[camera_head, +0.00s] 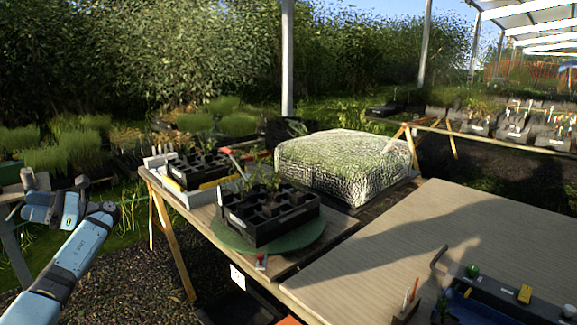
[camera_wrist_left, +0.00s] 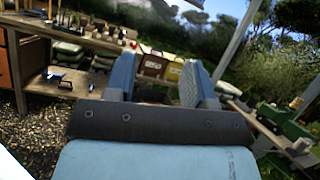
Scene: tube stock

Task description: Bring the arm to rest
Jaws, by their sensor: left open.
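My left arm (camera_head: 72,258) comes in at the lower left of the head view and is bent at a joint, clear of the tables. My left gripper (camera_head: 42,207) is raised at the far left edge there, and its fingers are hard to make out. In the left wrist view my left gripper (camera_wrist_left: 158,78) shows two blue-grey fingers standing apart with nothing between them. My right gripper is in neither view.
A black cell tray with plants (camera_head: 266,220) sits on a round green disc (camera_head: 315,238) on the wooden table. A wrapped green-topped block (camera_head: 340,165) stands behind. The large tabletop (camera_head: 440,225) at right is mostly bare. Shelving (camera_wrist_left: 38,90) shows in the wrist view.

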